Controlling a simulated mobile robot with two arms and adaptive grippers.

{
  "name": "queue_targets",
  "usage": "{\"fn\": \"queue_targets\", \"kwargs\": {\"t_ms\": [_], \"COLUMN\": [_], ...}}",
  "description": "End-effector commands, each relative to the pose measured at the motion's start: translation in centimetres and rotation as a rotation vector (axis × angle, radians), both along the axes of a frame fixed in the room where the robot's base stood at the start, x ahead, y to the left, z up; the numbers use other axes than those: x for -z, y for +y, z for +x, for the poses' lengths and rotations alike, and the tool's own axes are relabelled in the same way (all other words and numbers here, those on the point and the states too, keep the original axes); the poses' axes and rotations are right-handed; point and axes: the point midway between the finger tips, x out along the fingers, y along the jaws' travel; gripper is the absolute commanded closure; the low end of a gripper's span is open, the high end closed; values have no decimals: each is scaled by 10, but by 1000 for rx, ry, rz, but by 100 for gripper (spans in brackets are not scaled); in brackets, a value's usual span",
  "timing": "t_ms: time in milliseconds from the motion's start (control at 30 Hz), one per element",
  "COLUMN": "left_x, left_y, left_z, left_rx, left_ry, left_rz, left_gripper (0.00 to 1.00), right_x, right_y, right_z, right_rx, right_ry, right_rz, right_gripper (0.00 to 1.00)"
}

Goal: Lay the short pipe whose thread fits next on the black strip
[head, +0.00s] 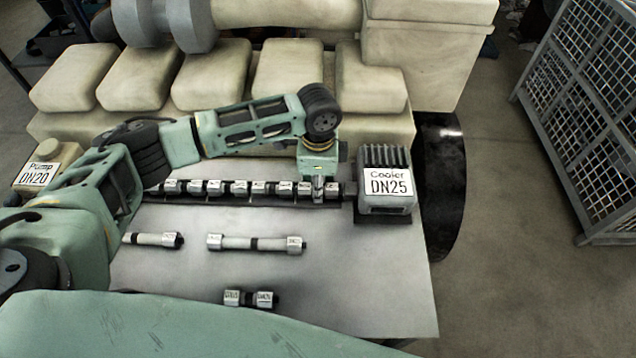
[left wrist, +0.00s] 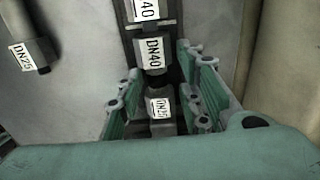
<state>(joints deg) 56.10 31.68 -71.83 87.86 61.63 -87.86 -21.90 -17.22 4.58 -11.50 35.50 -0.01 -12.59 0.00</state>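The black strip (head: 272,201) runs along the back of the table and bears a row of short pipes (head: 240,188) with pale labelled ends. It ends at the grey Cooler block (head: 384,187), labelled DN25. My left gripper (head: 318,190) points down over the strip's right end. In the left wrist view its open fingers (left wrist: 160,100) stand either side of a pipe end (left wrist: 160,108), whose label seems to read DN25. Loose pipes lie on the table: one at left (head: 153,239), one in the middle (head: 255,243), a shorter one in front (head: 250,298).
The Pump block (head: 45,165), labelled DN20, stands at the far left. The large pale engine (head: 290,75) rises behind the strip. The table's right front (head: 370,285) is clear. A wire cage (head: 590,110) stands on the floor at right.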

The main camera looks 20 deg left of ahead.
Motion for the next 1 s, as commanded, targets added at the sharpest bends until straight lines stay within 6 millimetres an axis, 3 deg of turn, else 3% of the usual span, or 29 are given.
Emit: {"fn": "queue_targets", "kwargs": {"t_ms": [467,1000], "left_x": [-6,-105], "left_y": [0,0], "left_z": [0,0], "left_rx": [0,0], "left_ry": [0,-1], "left_rz": [0,-1], "left_gripper": [55,55], "right_x": [0,0], "right_y": [-3,0], "right_z": [1,1], "right_rx": [1,1], "right_ry": [-2,-1], "right_rz": [-4,-1], "right_gripper": [55,55]}}
